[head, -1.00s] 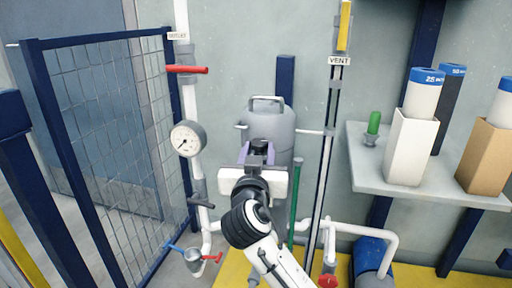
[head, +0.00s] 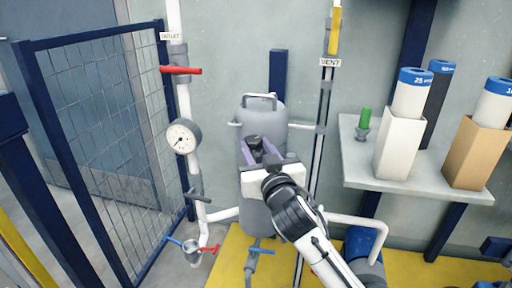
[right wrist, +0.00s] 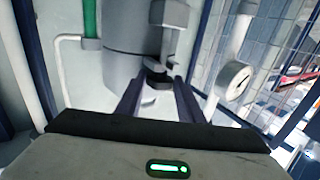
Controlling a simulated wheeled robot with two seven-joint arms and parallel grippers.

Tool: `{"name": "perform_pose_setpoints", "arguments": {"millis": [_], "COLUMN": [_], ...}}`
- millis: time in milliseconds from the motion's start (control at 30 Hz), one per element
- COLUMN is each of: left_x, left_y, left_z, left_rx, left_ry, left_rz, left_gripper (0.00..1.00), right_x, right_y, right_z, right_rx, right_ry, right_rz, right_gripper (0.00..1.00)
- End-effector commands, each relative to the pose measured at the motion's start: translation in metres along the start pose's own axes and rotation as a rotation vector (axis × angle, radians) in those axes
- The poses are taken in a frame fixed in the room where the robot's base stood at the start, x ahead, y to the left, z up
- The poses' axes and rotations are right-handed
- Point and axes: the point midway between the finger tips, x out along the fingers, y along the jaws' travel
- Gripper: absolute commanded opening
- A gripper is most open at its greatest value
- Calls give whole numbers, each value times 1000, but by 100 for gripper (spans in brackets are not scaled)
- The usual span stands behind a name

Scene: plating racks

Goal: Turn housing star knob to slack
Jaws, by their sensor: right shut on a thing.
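The grey housing (head: 266,116) is a rounded vessel with a bar handle on top, standing against the wall. Its dark star knob (head: 254,142) sits on the front, between the purple fingers of my right gripper (head: 262,153). In the right wrist view, the dark knob (right wrist: 157,77) shows between the far ends of the two fingers, under a grey bracket (right wrist: 172,22). My right gripper is shut on the knob. The palm and arm hide part of the lower housing. The knob's turn angle cannot be read. My left gripper is out of view.
A pressure gauge (head: 183,136) and a red-handled outlet valve (head: 181,70) are on the white pipe at left, beside a mesh gate (head: 100,130). The vent pipe (head: 320,130) runs close on the right. A shelf (head: 415,175) at right holds boxed cartridges.

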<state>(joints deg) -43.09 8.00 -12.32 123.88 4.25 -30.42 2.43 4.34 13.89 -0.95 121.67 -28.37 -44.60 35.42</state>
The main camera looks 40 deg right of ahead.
Motion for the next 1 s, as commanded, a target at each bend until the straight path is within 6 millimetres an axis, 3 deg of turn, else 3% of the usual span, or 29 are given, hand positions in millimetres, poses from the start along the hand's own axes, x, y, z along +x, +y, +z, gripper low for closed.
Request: {"name": "perform_pose_setpoints", "arguments": {"millis": [100, 133, 233, 633, 1000], "left_x": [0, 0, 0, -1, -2], "left_y": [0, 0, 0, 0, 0], "left_z": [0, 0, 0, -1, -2], "left_rx": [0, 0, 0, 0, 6], "left_ry": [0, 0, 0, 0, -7], "left_rz": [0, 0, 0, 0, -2], "left_gripper": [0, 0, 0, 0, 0], "right_x": [0, 0, 0, -10, -79], "right_y": [0, 0, 0, 0, 0], "right_z": [2, 2, 2, 2, 1], "right_rx": [1, 1, 1, 2, 3], "right_ry": [-4, -4, -4, -4, -6], "right_rz": [1, 1, 1, 0, 2], "right_gripper": [12, 39, 53, 53, 53]}}
